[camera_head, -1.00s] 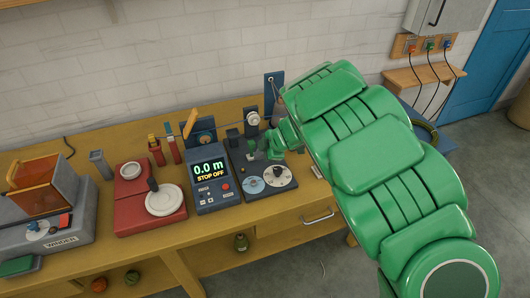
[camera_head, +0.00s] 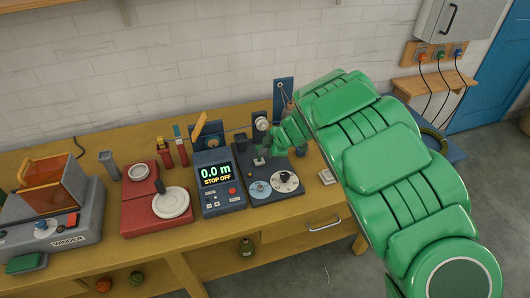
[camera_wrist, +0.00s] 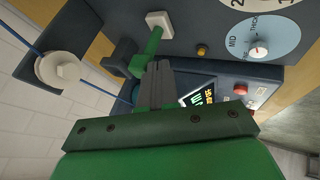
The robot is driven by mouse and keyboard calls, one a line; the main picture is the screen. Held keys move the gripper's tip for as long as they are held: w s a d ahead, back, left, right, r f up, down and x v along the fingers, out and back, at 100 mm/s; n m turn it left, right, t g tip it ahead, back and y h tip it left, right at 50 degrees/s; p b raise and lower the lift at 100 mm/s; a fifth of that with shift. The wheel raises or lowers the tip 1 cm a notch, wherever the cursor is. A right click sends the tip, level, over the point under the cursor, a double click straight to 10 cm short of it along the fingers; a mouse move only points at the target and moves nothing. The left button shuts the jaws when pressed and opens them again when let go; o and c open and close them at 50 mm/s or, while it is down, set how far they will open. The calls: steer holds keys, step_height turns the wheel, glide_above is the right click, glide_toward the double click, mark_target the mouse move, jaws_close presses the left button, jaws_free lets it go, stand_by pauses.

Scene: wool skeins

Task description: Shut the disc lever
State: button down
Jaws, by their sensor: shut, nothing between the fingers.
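A green lever (camera_wrist: 147,52) stands from a small whitish square base (camera_wrist: 158,24) on the dark panel of the dial unit (camera_head: 284,168). I take it for the disc lever; which end of its travel it is at, I cannot tell. In the head view the base (camera_head: 259,160) is small. My gripper (camera_wrist: 161,66) has its grey fingers together, tips close to the lever's lower end; contact is unclear. In the head view my gripper (camera_head: 274,140) is over the back of the unit, fingertips hard to see. A white disc with a bolt (camera_wrist: 58,70) has blue yarn at it.
A dark block (camera_wrist: 122,56) stands beside the lever. A meter (camera_head: 216,180) reading "0.0 m STOP OFF" is left of the unit. A red device (camera_head: 155,208) and a grey winder (camera_head: 55,235) stand farther left.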

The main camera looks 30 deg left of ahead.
mark_target(261, 145)
steer(key=shift+w+a+r, duration=0.25)
steer(key=shift+w+a, duration=0.45)
steer(key=shift+a, duration=0.05)
steer(key=shift+w+a+r, duration=0.25)
steer(key=shift+w+a, duration=0.45)
steer(key=shift+r, duration=0.1)
steer(key=shift+s+d+f, duration=0.5)
steer(key=shift+f, duration=0.05)
steer(key=w+a+r+v, duration=0.1)
steer(key=a+v, duration=0.1)
steer(key=v, duration=1)
steer(key=shift+r, duration=0.6)
